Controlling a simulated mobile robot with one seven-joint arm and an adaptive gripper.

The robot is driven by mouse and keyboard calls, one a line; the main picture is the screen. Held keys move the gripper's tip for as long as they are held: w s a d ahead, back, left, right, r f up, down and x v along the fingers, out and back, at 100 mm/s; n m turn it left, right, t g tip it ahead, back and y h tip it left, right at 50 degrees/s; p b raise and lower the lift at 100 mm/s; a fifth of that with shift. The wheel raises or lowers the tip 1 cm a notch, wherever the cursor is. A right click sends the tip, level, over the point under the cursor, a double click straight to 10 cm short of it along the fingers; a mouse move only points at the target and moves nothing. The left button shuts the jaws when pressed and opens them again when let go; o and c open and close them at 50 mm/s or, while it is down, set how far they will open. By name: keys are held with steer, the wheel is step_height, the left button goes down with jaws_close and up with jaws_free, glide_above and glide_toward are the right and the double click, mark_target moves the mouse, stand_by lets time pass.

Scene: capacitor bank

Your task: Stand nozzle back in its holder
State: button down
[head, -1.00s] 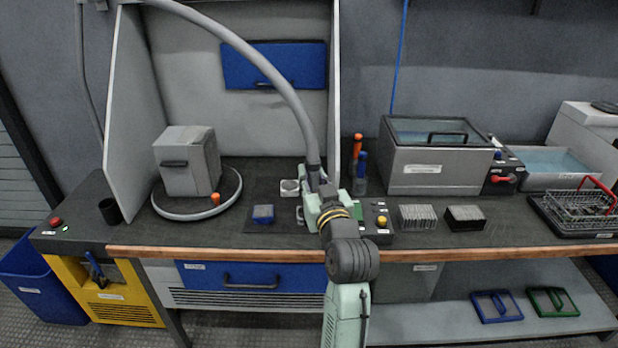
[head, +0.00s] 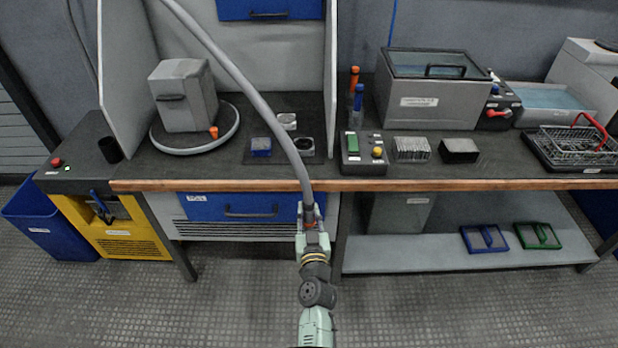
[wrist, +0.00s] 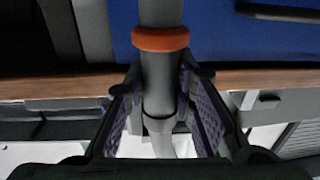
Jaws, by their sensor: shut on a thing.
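The nozzle (wrist: 158,85) is the grey tube end of a long grey hose (head: 247,92), with an orange collar (wrist: 160,39). My gripper (head: 310,214) is shut on it, in front of the bench's wooden edge and below the bench top. The wrist view shows the finger pads (wrist: 160,98) on both sides of the tube. A black cup (head: 110,148) stands at the bench's left end. A dark square piece with a round opening (head: 304,146) sits on the dark mat. I cannot tell which of these is the holder.
The mat also bears a blue block (head: 261,146) and a white ringed piece (head: 287,121). A grey box (head: 184,95) stands on a round turntable (head: 228,138). A control box (head: 364,152) and a tank (head: 430,105) are to the right. The wooden edge (head: 420,185) runs across the front.

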steer(key=shift+m+h, duration=0.5)
steer(key=shift+h, duration=0.3)
steer(key=f, duration=0.8)
steer(key=s+f, duration=0.1)
steer(key=f, duration=0.4)
steer(key=shift+s, duration=0.1)
steer(key=shift+s+f, duration=0.1)
steer(key=shift+f, duration=0.25)
steer(key=shift+s, duration=0.15)
